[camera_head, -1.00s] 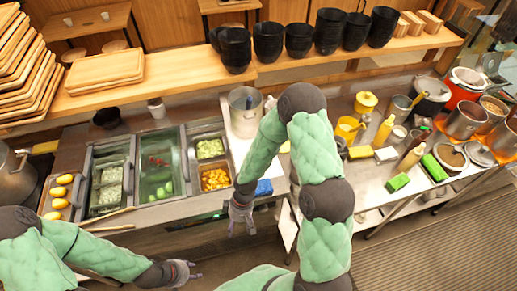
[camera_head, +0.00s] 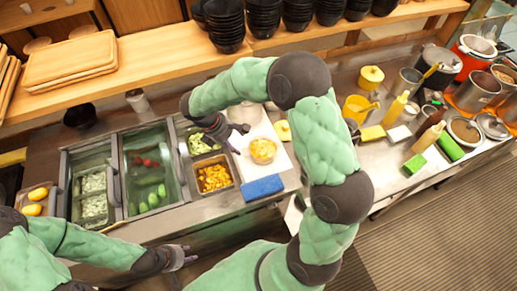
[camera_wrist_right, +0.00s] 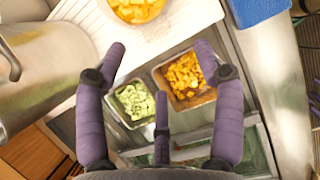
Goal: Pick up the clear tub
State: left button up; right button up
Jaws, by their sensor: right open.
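A round, clear-looking tub (camera_head: 263,151) filled with yellow-orange pieces sits on a white board in the head view. It also shows, cut off, at the top of the right wrist view (camera_wrist_right: 138,9). My right gripper (camera_head: 237,140) is open and empty, just left of the tub. In the right wrist view my right gripper's fingers (camera_wrist_right: 162,50) are spread wide, with the tub beyond the fingertips and not between them. My left gripper (camera_head: 185,257) hangs low in front of the counter, its fingers apart and empty.
A blue block (camera_head: 263,188) lies in front of the white board (camera_wrist_right: 180,25). A metal pot (camera_wrist_right: 45,70) stands close by the board. Inset pans of green pieces (camera_wrist_right: 133,104) and orange cubes (camera_wrist_right: 186,77) lie below my right gripper. Black bowls (camera_head: 297,15) are stacked on the shelf.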

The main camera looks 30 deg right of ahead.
aim_at(246, 151)
jog(key=x, duration=0.5)
jog(key=shift+w+d+b+x, duration=0.1)
jog(key=shift+w+b+x, duration=0.1)
jog(key=shift+x, duration=1.25)
jog(key=shift+w+d+b+x, duration=0.1)
jog(key=shift+d+b+x, duration=0.05)
jog(key=shift+x, duration=1.3)
jog(key=shift+s+r, duration=0.1)
jog(key=shift+r, duration=0.05)
grip_shut()
